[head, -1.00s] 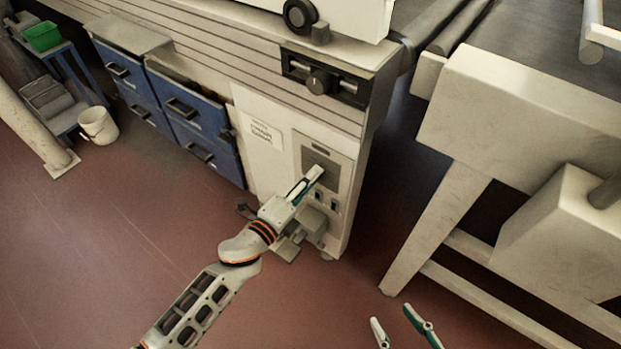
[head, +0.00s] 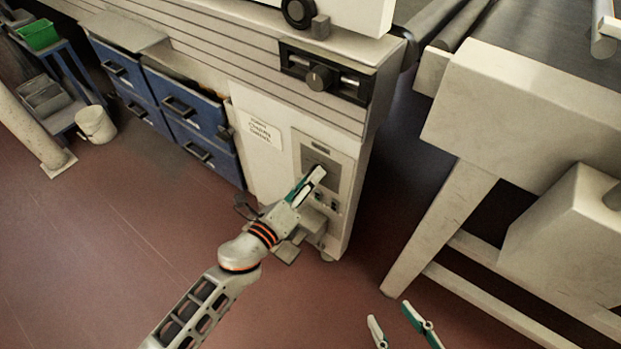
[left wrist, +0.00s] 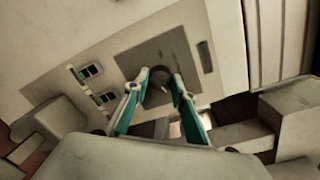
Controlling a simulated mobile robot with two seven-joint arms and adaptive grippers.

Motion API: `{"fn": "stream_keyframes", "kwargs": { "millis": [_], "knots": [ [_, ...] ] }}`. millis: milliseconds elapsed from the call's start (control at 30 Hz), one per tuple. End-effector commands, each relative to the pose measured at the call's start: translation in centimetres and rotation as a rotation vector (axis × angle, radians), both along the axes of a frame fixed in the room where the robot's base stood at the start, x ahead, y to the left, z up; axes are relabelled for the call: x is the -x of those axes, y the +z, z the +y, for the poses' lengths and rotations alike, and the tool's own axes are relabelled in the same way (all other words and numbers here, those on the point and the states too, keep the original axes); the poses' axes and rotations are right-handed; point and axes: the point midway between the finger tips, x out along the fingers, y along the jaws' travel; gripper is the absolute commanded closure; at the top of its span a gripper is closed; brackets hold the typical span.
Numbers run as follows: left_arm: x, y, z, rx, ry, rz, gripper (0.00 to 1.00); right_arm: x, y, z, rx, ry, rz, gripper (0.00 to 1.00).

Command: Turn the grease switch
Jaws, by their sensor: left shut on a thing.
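The grease switch is a dark round knob (left wrist: 160,74) on a grey plate (left wrist: 190,58) on the machine's end panel. My left gripper (head: 319,172) reaches the panel; in the left wrist view its two fingertips (left wrist: 160,80) stand on either side of the knob and are shut on it. In the head view the gripper hides the knob. The knob's pointer direction cannot be made out. My right gripper (head: 390,314) is open and empty, low in the head view, away from the panel.
Small rocker switches (left wrist: 92,71) sit on the panel beside the plate. A black knob (head: 319,78) is higher on the machine. Blue drawers (head: 190,118) lie left of the panel. A pale conveyor frame (head: 440,225) stands to the right. The red floor in front is clear.

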Motion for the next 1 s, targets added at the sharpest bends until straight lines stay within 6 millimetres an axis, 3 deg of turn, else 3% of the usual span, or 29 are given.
{"fn": "stream_keyframes", "kwargs": {
  "millis": [167, 200, 233, 667, 1000],
  "knots": [
    [0.0, 0.0, 0.1, -0.004, 0.001, -0.002, 0.97, 0.1, -0.1, 0.0, 0.0, 0.0, 0.003, 0.6],
    [0.0, 0.0, 0.1, -0.004, 0.001, -0.002, 0.65, 0.1, -0.1, 0.0, 0.001, 0.0, 0.004, 0.6],
    [0.0, 0.0, 0.1, -0.003, 0.001, -0.001, 0.58, 0.1, -0.1, 0.0, 0.001, 0.0, 0.004, 0.6],
    [0.4, -0.1, 0.3, -0.001, 0.001, 0.0, 0.58, 0.3, -0.4, -0.1, 0.003, -0.001, 0.01, 0.6],
    [5.5, 0.1, 3.7, -0.002, 0.0, 0.002, 0.58, 0.2, -0.2, -0.1, 0.002, -0.001, 0.006, 0.6]
  ]
}}
